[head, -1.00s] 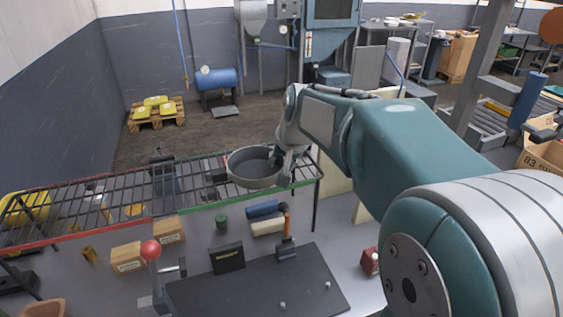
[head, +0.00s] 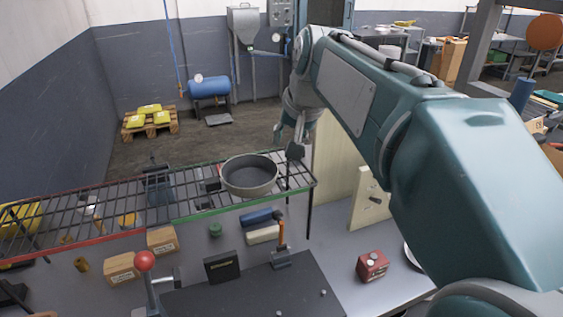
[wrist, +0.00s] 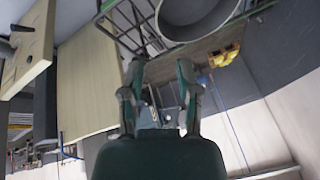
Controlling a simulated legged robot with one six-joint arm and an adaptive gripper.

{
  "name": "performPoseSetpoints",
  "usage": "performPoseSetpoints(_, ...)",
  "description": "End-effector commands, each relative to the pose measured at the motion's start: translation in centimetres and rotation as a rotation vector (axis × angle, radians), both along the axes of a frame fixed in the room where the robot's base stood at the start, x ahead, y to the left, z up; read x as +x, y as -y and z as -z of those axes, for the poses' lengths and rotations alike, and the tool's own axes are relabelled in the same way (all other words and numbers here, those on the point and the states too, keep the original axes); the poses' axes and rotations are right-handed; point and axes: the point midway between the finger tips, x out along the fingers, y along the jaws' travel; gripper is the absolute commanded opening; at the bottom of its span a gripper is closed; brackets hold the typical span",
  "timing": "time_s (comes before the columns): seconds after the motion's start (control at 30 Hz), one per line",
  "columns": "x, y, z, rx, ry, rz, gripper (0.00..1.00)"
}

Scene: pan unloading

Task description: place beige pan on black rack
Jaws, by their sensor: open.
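The beige pan (head: 249,176) rests upright on the right part of the black wire rack (head: 118,207), near its green-edged right end. In the wrist view the pan (wrist: 190,24) shows at the top, right of the gripper's line. My gripper (head: 287,142) is just behind and right of the pan, raised and apart from it. In the wrist view the two fingers (wrist: 158,85) are spread with nothing between them. The rack (wrist: 125,22) also shows at the top of the wrist view. The pan's handle cannot be made out.
Below the rack, a workbench (head: 335,285) holds boxes, a red-knobbed lever (head: 145,262), an orange-handled tool (head: 281,235) and a red box (head: 372,265). A cream panel (head: 335,155) stands right of the rack. The rack's left and middle are mostly bare.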

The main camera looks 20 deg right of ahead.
Motion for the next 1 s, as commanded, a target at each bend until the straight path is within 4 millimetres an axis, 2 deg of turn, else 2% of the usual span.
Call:
performPoseSetpoints(0.07,-0.1,0.0,0.0,-0.001,0.0,-0.002,0.43)
performPoseSetpoints(0.17,-1.3,-0.6,0.4,-0.017,0.004,-0.022,0.43)
performPoseSetpoints(0.27,-4.3,-1.8,1.7,-0.053,0.01,-0.073,0.43)
performPoseSetpoints(0.37,-8.1,-3.1,3.9,-0.104,0.018,-0.142,0.43)
performPoseSetpoints(0.5,-13.2,-4.3,7.6,-0.177,0.032,-0.243,0.43)
performPoseSetpoints(0.63,-16.8,-5.0,11.1,-0.232,0.042,-0.321,0.43)
performPoseSetpoints(0.8,-18.8,-5.2,13.3,-0.266,0.049,-0.371,0.43)
performPoseSetpoints(1.0,-18.9,-5.2,13.5,-0.268,0.047,-0.375,0.43)
